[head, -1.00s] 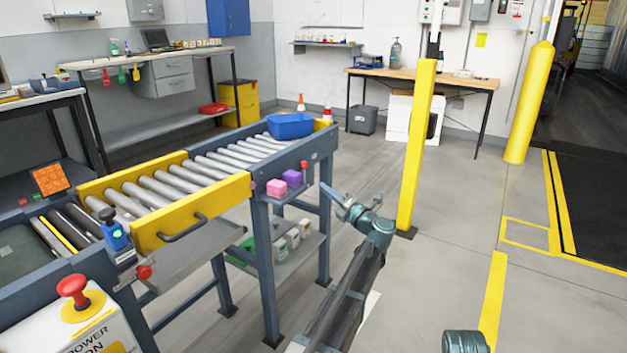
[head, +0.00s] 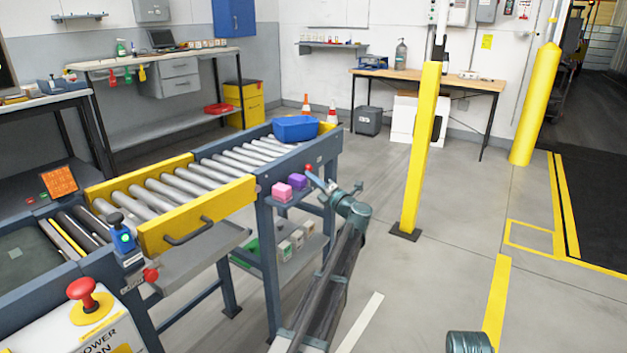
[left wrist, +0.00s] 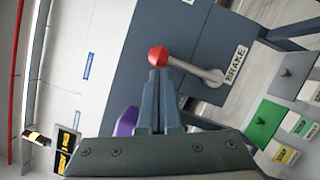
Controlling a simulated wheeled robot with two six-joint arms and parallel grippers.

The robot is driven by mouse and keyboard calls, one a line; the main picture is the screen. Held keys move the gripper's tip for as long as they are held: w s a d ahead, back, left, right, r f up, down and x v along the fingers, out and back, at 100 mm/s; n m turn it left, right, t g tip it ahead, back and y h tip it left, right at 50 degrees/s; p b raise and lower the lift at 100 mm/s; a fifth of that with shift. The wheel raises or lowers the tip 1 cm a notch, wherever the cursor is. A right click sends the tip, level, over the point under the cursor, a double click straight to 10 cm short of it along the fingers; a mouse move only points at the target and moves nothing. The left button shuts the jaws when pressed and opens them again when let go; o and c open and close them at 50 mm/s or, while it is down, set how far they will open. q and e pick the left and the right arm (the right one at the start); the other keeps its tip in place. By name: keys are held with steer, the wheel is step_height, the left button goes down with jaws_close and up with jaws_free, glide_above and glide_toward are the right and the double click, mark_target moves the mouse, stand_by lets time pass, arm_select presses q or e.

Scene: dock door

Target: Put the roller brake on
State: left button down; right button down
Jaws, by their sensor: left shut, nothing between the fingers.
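The roller brake is a lever with a red knob (left wrist: 158,56), a silver arm (left wrist: 190,68) and a BRAKE label (left wrist: 236,65) beside its pivot in the left wrist view. In the head view its red knob (head: 308,168) shows at the side of the roller conveyor (head: 262,196). My left gripper (left wrist: 159,73) is shut and empty, its fingertips right at the knob; I cannot tell whether they touch it. In the head view the left gripper (head: 318,182) reaches toward the knob from the front right. My right gripper is not in view.
A blue bin (head: 295,129) rests on the far end of the rollers. A yellow post (head: 421,150) stands to the right. Floor between is clear.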

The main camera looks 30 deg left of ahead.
arm_select(q)
steer(key=shift+w+r, duration=0.1)
steer(key=shift+w+m+p, duration=0.15)
steer(key=shift+m+p, duration=0.2)
steer(key=shift+m, duration=0.05)
steer(key=shift+w+r, duration=0.1)
steer(key=w+f+m+g+h+p, duration=0.1)
steer(key=w+m+h+p, duration=0.2)
steer(key=w+m, duration=0.4)
steer(key=shift+d+f+m+p, duration=0.3)
steer(key=shift+m+p, duration=0.3)
steer(key=shift+w, duration=0.15)
stand_by(0.7)
steer(key=shift+d, duration=0.15)
